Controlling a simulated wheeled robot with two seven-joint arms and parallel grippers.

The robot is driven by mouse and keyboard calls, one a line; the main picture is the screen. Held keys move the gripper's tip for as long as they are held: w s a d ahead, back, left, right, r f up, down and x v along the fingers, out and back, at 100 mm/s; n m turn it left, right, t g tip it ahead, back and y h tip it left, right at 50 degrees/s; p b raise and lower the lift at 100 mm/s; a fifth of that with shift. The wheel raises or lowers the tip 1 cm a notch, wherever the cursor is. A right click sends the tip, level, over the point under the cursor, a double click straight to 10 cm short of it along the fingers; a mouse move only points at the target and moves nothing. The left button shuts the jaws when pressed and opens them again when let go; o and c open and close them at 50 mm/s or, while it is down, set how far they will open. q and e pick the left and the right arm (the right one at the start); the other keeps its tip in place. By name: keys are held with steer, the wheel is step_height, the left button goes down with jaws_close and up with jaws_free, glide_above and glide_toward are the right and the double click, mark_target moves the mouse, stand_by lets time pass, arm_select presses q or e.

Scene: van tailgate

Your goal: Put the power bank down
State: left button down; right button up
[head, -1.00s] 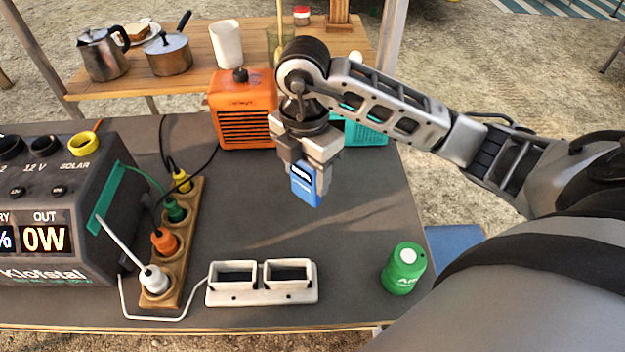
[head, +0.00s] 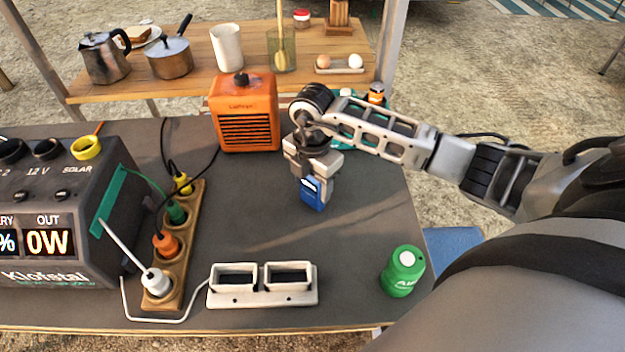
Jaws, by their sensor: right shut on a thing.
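The blue power bank (head: 312,194) is upright in my right gripper (head: 312,178), whose fingers are closed around its upper part. It is over the dark grey table top (head: 350,235), in front of and to the right of the orange heater. Its lower end is at or just above the surface; I cannot tell whether it touches. My left gripper does not show in the head view.
A white two-slot holder (head: 262,297) and a green can (head: 403,271) stand near the front edge. A power station (head: 60,265) and a wooden socket strip (head: 167,290) with plugs are at the left. The orange heater (head: 245,112) stands behind. The middle is clear.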

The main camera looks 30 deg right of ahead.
steer(key=o, duration=0.8)
steer(key=shift+f, duration=0.15)
steer(key=o, duration=0.4)
step_height(320, 180, up, 12)
steer(key=shift+r+b, duration=0.25)
steer(key=shift+b, duration=0.1)
